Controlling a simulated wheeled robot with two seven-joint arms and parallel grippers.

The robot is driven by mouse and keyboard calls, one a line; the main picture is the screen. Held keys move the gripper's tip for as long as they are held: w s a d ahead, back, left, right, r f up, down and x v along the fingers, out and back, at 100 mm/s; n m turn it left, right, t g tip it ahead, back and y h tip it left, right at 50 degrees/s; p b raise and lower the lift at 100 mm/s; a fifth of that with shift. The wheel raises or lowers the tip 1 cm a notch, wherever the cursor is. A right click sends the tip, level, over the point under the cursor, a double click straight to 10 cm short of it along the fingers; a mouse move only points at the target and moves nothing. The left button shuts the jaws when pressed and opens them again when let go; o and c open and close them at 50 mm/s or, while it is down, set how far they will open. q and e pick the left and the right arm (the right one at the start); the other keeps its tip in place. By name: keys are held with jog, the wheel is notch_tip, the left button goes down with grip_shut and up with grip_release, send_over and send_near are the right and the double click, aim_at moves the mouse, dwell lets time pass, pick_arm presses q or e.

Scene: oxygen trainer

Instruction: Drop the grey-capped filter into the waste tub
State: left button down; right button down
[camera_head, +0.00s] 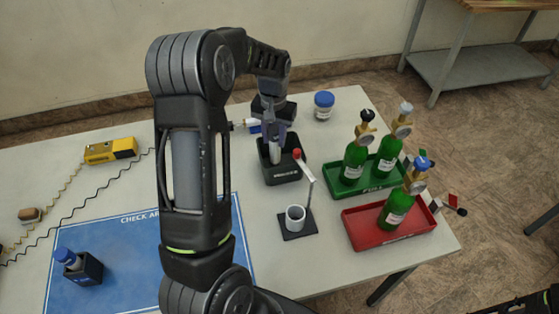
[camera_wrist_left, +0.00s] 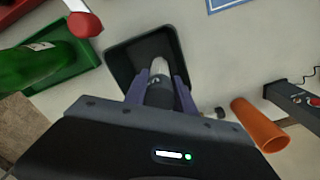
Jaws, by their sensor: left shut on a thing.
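The black waste tub (camera_head: 286,172) stands on the table, just behind the small cup stand. It also shows in the wrist view (camera_wrist_left: 117,62), its opening facing the camera. My left gripper (camera_head: 274,136) points down over the tub. In the wrist view its purple fingers (camera_wrist_left: 160,92) are shut on the grey-capped filter (camera_wrist_left: 159,93). The filter's pale end (camera_wrist_left: 159,66) points into the tub's opening. In the head view the pale filter (camera_head: 275,152) shows at the tub's mouth; how deep it reaches I cannot tell. My right gripper is not seen.
A red-tipped arm rises from the cup stand (camera_head: 297,236), close to the tub. Green bottles stand in a green tray (camera_head: 340,187) and a red tray (camera_head: 405,238) at right. A blue-lidded jar (camera_head: 323,106) is behind. A blue mat (camera_head: 120,285) lies at left.

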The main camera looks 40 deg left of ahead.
pick_arm(q)
jog(key=shift+f, duration=0.15)
jog(key=c, duration=0.9)
grip_release()
jog(key=shift+c, duration=0.2)
jog(key=shift+r, duration=0.6)
notch_tip(320, 180, up, 7)
jog(key=shift+f+b, duration=0.15)
jog(key=shift+b, duration=0.8)
jog(key=shift+f, duration=0.1)
